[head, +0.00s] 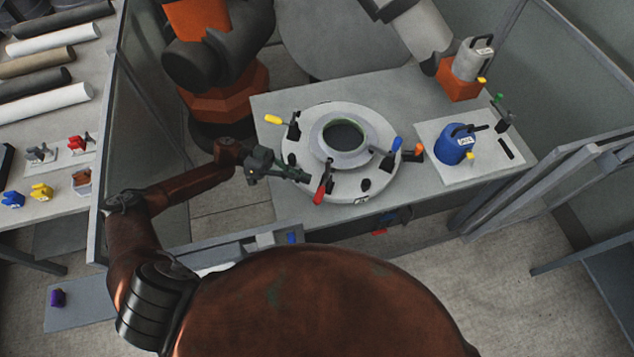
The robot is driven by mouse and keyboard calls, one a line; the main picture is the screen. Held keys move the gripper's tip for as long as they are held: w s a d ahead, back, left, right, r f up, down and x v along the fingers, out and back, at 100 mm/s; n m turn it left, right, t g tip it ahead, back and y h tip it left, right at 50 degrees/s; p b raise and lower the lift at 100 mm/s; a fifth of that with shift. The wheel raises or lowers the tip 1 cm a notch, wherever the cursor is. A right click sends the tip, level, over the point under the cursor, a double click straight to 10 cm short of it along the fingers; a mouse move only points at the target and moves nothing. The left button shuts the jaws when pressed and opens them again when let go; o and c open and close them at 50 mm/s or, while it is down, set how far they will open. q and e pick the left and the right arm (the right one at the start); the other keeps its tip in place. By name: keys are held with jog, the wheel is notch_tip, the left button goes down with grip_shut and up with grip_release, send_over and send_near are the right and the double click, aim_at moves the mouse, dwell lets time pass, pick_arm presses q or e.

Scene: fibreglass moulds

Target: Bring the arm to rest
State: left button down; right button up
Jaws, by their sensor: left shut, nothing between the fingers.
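My left arm comes in from the left, and its gripper (305,176) is over the near left rim of the round pale mould (340,192) on the grey table. The gripper is shut and holds nothing. Its tips are close to a clamp with a red handle (319,193); I cannot tell whether they touch it. My right gripper is not in view.
A blue container (454,146) stands on a white sheet at the table's right. A grey container on an orange base (464,78) is behind it. An orange robot (226,100) stands behind the table. Glass partitions flank the cell. A left bench holds rolls (50,66).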

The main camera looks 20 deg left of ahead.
pick_arm(q)
jog(key=shift+w+a+r+b, duration=0.1)
jog(key=shift+a+b, duration=0.05)
jog(key=shift+a, duration=0.95)
jog(key=shift+w+a+r+b, duration=0.1)
jog(key=shift+a+b, duration=0.05)
jog(key=shift+a, duration=0.9)
